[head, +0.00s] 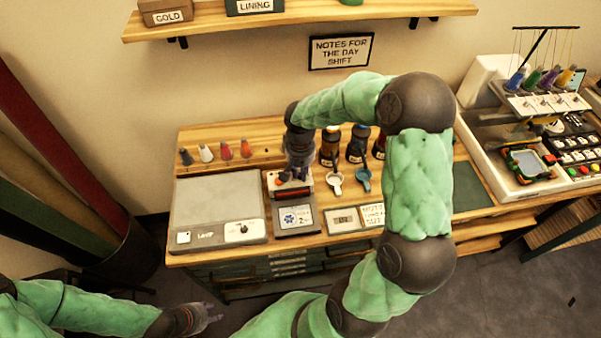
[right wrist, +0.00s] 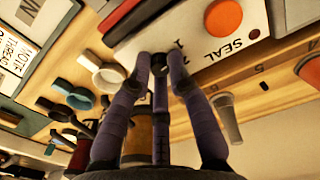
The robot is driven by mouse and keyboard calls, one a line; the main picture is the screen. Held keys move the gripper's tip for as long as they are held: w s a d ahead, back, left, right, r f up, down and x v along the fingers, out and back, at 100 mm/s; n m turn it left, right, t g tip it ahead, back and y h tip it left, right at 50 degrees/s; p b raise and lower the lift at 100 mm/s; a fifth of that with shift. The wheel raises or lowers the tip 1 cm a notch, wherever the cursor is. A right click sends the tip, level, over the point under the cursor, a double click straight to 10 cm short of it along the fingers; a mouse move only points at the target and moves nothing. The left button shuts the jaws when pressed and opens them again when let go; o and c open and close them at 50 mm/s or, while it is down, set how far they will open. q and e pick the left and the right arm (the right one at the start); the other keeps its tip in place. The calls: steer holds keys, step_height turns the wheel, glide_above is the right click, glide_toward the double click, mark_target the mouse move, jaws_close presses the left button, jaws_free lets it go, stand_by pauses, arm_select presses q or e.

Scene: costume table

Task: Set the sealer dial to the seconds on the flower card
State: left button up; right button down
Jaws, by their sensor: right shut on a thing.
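The sealer (head: 291,205) stands mid-table, with a red-orange part near its back. A card with a blue flower (head: 289,217) lies on its front; the number beside the flower is too small to read surely. My right gripper (head: 292,172) is above the sealer's back end. In the right wrist view my right gripper (right wrist: 160,68) is shut on a small dark dial (right wrist: 160,58) at the edge of the white sealer panel (right wrist: 190,32), marked SEAL. The fingers hide most of the dial and its setting. My left gripper (head: 209,314) is empty and open, low in front of the table.
A grey press-like unit (head: 219,207) is left of the sealer.

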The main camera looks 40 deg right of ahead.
mark_target(300, 174)
steer(key=m+b, duration=0.1)
steer(key=m, duration=0.3)
steer(key=shift+m+b, duration=0.4)
steer(key=shift+m, duration=1.5)
steer(key=c, duration=1.2)
jaws_free()
steer(key=shift+o, duration=0.2)
steer(key=shift+r, duration=0.15)
step_height(300, 174, up, 12)
